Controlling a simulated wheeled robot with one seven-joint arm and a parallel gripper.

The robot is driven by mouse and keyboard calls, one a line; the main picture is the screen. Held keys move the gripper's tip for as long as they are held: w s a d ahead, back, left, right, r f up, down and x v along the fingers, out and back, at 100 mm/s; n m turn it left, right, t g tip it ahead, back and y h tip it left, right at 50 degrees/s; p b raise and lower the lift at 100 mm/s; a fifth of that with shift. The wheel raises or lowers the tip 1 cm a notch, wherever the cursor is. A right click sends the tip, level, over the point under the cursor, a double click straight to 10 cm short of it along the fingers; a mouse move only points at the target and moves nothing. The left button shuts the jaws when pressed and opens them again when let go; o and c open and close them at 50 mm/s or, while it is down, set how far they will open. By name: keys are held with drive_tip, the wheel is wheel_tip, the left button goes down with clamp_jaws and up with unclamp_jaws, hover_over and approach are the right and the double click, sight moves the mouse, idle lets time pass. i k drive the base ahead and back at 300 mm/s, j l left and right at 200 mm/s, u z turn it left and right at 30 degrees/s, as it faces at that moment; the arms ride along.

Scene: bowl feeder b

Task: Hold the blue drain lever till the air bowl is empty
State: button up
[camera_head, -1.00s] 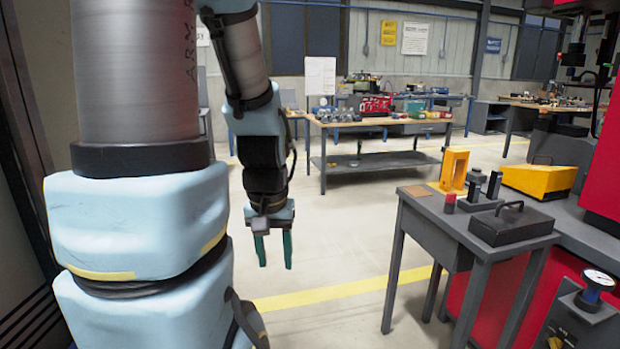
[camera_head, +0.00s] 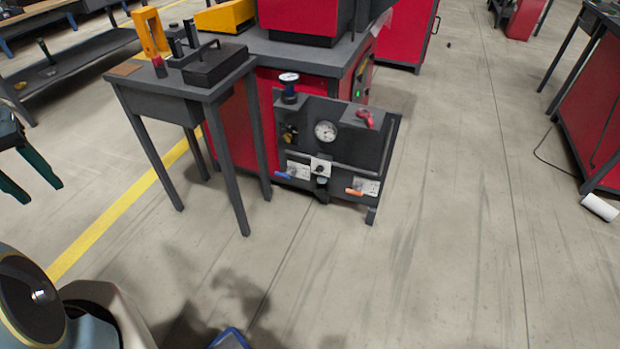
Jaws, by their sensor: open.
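The blue lever (camera_head: 283,175) is small and sits low on the left of a dark grey panel (camera_head: 347,155) on the front of a red machine. An orange lever (camera_head: 354,191) sits low on its right. A small dark part (camera_head: 322,183) hangs below a white square plate between them; I cannot tell if it is the air bowl or what it holds. My gripper (camera_head: 40,193) is at the left edge, partly cut off, with its green fingers apart and empty. It is well left of the panel and touches nothing I can see.
A grey side table (camera_head: 190,95) with a black box (camera_head: 215,63) stands between my gripper and the panel.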

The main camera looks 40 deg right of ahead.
sight(285, 174)
drive_tip(key=j+z, duration=0.15)
drive_tip(key=z, duration=0.25)
drive_tip(key=k+z, duration=0.1)
drive_tip(key=z, duration=0.3)
drive_tip(key=k+j+z, duration=0.1)
drive_tip(key=z, duration=0.3)
drive_tip(key=k+j+z, duration=0.1)
drive_tip(key=z, duration=0.35)
drive_tip(key=k, duration=0.35)
drive_tip(key=i+j+u, duration=0.1)
drive_tip(key=i+u, duration=0.2)
drive_tip(key=i, duration=0.3)
drive_tip(key=i+u, duration=0.3)
drive_tip(key=i, duration=0.25)
drive_tip(key=i+l+u, duration=0.3)
drive_tip(key=i, duration=0.25)
